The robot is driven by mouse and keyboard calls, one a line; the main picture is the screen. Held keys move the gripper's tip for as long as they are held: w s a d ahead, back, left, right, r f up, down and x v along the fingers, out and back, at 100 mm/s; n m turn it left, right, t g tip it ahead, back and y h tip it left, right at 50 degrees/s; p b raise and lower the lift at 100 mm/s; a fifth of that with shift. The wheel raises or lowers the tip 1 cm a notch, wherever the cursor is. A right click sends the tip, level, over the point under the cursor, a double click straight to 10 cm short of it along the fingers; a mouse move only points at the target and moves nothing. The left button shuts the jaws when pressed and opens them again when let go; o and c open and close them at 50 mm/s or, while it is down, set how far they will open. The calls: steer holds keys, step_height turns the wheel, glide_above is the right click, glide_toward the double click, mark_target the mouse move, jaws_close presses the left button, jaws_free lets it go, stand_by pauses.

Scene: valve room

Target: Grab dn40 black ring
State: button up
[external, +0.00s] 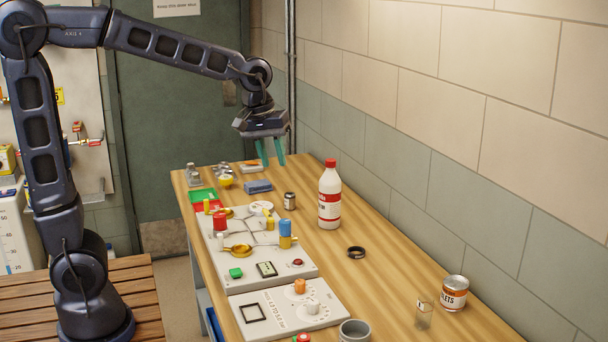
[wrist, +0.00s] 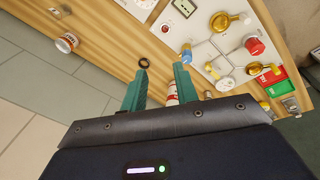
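A small black ring (external: 356,252) lies flat on the wooden table, to the right of the grey valve panel and in front of the red and white bottle. In the wrist view the black ring (wrist: 144,62) shows just beyond the tip of the left finger. My gripper (external: 271,150) has teal fingers and hangs above the far part of the table, well behind and above the ring. In the wrist view my gripper (wrist: 161,72) has its fingers apart with nothing between them.
The red and white bottle (external: 330,200) stands tall between my gripper and the ring. The valve panel (external: 290,277) with knobs lies left of the ring. A labelled can (external: 454,293) and a clear glass (external: 424,314) stand front right. The table around the ring is clear.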

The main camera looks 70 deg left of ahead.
steer(key=w+a+f+n+g, duration=0.1)
steer(key=w+f+n, duration=0.25)
steer(key=w, duration=0.45)
steer(key=w+a+f+n, duration=0.25)
steer(key=w+f, duration=0.25)
steer(key=w, duration=0.3)
steer(key=w+f+n, duration=0.2)
steer(key=w+f, duration=0.2)
steer(key=f, duration=0.2)
steer(key=w+a+f+n+g, duration=0.1)
steer(key=w+f+n, duration=0.1)
steer(key=w+f, duration=0.2)
steer(key=w+a+f+n, duration=0.1)
steer(key=w+f, duration=0.3)
steer(key=f, duration=0.5)
steer(key=shift+w+a+n+g, duration=0.15)
steer(key=shift+n+g, duration=0.15)
steer(key=shift+n, duration=0.3)
steer(key=shift+w+d+f, duration=0.1)
steer(key=shift+d+f, duration=0.05)
steer(key=shift+f, duration=1.25)
steer(key=shift+d+f, duration=0.1)
steer(key=shift+f, duration=1.3)
jaws_close()
